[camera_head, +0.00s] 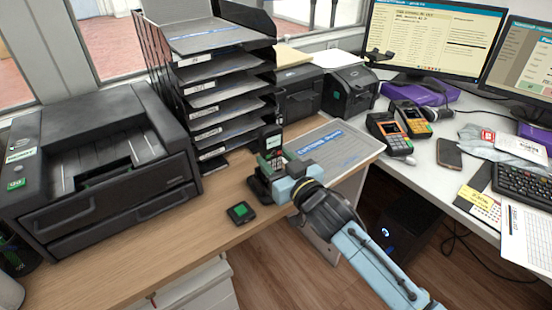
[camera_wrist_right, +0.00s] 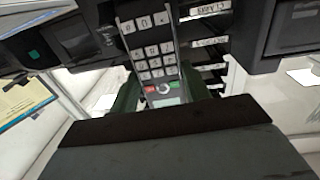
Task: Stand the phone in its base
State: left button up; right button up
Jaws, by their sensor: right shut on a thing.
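The phone (camera_head: 271,141) is a dark handset with a keypad and a small greenish screen. It stands roughly upright near the counter's front edge in the head view. My right gripper (camera_head: 274,173) is shut on it from the front right. In the right wrist view the phone's keypad (camera_wrist_right: 155,50) shows between the two dark fingers of my right gripper (camera_wrist_right: 160,95). The black base (camera_head: 257,188) shows just below and left of the gripper. The phone's lower end is partly hidden, so I cannot tell whether it is seated in the base. My left gripper is not in view.
A printer (camera_head: 105,160) and a stack of document trays (camera_head: 215,85) stand behind and left. A grey clipboard-like mat (camera_head: 345,150) lies to the right. Card terminals (camera_head: 388,130) stand farther right.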

jog(key=shift+d+f+b, duration=0.1)
jog(key=shift+f+b, duration=0.2)
jog(key=shift+f, duration=0.25)
jog(key=shift+f, duration=0.1)
jog(key=o, duration=1.3)
jog(key=shift+c, duration=0.2)
